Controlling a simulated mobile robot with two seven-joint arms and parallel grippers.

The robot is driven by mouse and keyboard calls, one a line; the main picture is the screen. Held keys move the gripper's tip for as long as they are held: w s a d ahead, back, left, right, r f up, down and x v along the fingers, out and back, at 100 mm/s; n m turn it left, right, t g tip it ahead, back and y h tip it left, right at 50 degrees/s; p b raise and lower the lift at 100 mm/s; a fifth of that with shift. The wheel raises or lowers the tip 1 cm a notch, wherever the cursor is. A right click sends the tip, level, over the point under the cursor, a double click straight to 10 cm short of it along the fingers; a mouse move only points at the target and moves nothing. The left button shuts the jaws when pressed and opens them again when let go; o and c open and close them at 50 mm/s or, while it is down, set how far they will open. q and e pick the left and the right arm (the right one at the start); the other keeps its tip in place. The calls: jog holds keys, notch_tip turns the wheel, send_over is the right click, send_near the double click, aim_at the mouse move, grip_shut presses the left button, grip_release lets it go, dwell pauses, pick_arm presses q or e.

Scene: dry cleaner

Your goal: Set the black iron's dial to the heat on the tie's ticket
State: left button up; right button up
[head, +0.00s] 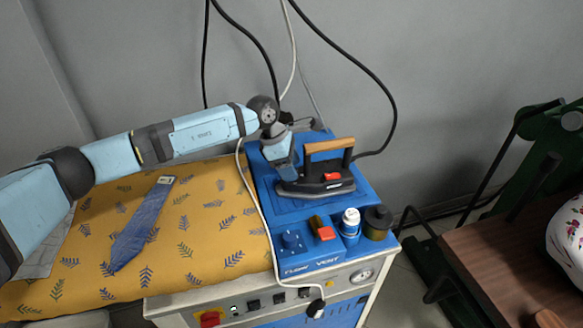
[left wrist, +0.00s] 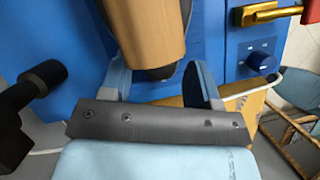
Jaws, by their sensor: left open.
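The black iron (head: 315,187) with a wooden handle (head: 330,145) sits on the blue station; its heat setting cannot be read. My left gripper (head: 286,167) is open beside the iron's left end. In the left wrist view a wooden cylinder (left wrist: 148,30) shows between its fingers (left wrist: 165,85); contact cannot be told. My right gripper is out of view.
A brass-and-red item (head: 322,230), a white-capped blue bottle (head: 350,222) and a dark-lidded jar (head: 377,222) stand in front of the iron. Cables hang behind, and a pale cord runs down across the station. A wooden table (head: 500,255) stands at right.

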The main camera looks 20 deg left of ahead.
pick_arm(q)
jog(key=v, duration=1.3)
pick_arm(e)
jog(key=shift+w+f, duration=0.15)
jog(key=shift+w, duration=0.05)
pick_arm(q)
jog(key=shift+b, duration=0.3)
